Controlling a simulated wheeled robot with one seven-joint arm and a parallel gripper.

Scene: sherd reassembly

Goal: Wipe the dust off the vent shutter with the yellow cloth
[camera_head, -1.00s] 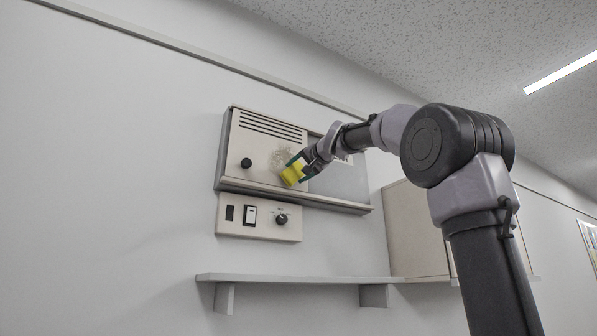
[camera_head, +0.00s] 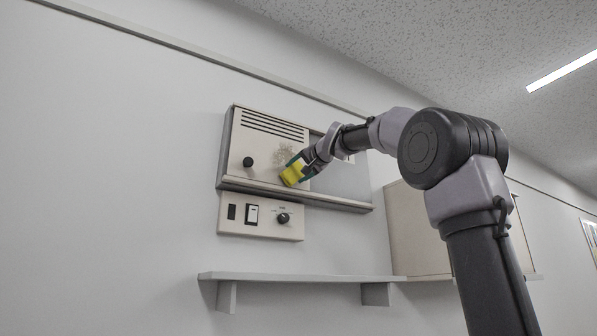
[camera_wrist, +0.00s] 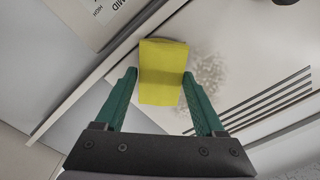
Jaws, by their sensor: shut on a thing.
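The vent shutter (camera_head: 262,145) is a cream panel with dark slots along its top and a black knob (camera_head: 248,162) at its left. A grey-brown dust patch (camera_head: 285,155) lies on its right part, and it also shows in the wrist view (camera_wrist: 208,75). My gripper (camera_head: 297,168) is shut on the yellow cloth (camera_head: 291,174), which is a folded pad between the green fingers in the wrist view (camera_wrist: 162,72). The cloth is at the shutter's lower right, just below the dust. I cannot tell whether it touches the panel.
The shutter sits in a grey frame with a lower rail (camera_head: 300,194). Below is a control panel (camera_head: 260,217) with switches and a knob. A grey shelf (camera_head: 300,277) is lower on the wall, and a beige cabinet (camera_head: 415,230) is at right.

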